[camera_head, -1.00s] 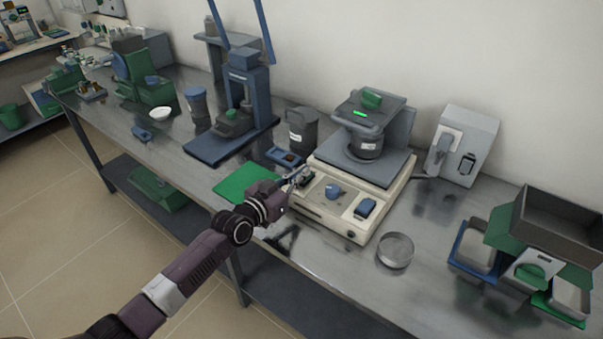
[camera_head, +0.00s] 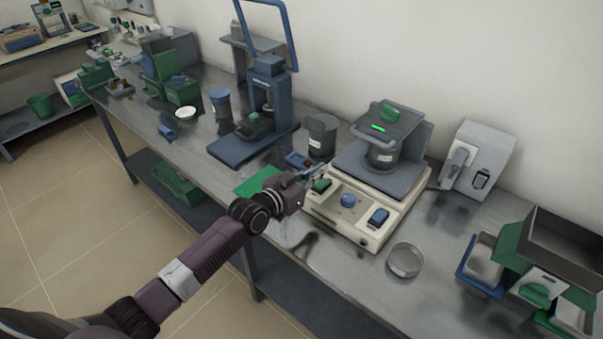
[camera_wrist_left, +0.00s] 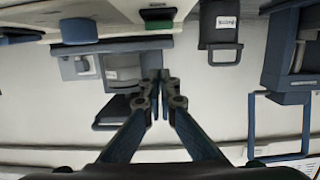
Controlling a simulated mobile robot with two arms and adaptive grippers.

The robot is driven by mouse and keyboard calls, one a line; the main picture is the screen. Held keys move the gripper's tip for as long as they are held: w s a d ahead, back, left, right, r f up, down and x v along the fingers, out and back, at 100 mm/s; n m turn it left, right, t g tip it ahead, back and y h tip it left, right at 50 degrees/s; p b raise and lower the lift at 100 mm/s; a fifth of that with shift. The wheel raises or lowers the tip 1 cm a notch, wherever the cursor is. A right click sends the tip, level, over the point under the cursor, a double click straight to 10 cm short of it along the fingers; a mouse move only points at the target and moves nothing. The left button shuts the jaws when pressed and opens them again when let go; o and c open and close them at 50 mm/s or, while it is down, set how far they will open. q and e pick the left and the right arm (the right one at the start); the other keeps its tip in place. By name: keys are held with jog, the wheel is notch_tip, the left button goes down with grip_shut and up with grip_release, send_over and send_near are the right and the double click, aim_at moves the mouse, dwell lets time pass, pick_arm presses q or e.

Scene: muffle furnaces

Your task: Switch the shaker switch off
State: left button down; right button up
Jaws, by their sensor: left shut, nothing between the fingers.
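The shaker (camera_head: 330,220) has a cream base on the bench and a grey platform carrying a dark lidded pot. On its front panel are a green rocker switch (camera_head: 321,185) at the left, a blue knob (camera_head: 347,200) and a blue switch (camera_head: 379,216) at the right. My left gripper (camera_head: 316,173) is shut and empty, close to the panel's left end by the green switch; contact cannot be told. In the left wrist view, the fingertips (camera_wrist_left: 158,82) are together, apart in the picture from the green switch (camera_wrist_left: 157,15). My right gripper is out of view.
A round shallow dish (camera_head: 405,260) lies right of the shaker. A grey box (camera_head: 478,160) stands behind it at the right. A dark canister (camera_head: 321,136) and a blue press stand (camera_head: 268,105) are at the left. Trays (camera_head: 482,262) crowd the right end.

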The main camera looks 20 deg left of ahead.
pick_arm(q)
jog(key=r+v, duration=0.1)
jog(key=v, duration=0.7)
jog(key=shift+r+b, duration=0.2)
jog(key=shift+b, duration=0.1)
